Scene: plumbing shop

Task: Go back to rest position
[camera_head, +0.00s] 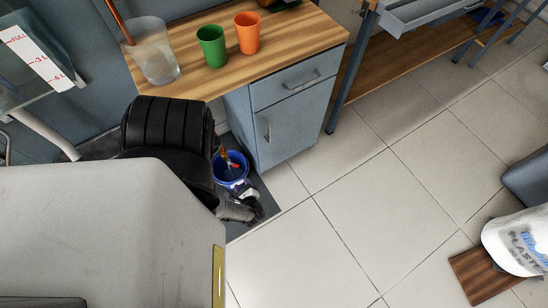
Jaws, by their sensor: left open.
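My left arm comes in from the left with a black ribbed section. Its gripper (256,208) is small in the picture, low beside the bench cabinet. It is open, and I see nothing held in it. It appears just in front of a blue bucket (219,180) and partly overlaps it. I cannot tell whether they touch. The bucket stands on a dark mat and holds a few things, one with a red part. My right gripper is not in view.
A green cup (212,46), an orange cup (247,33) and a clear container (153,52) with a copper-coloured rod stand on the wooden bench (300,35). A blue-grey cabinet (287,115) is below. The tiled floor between is clear.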

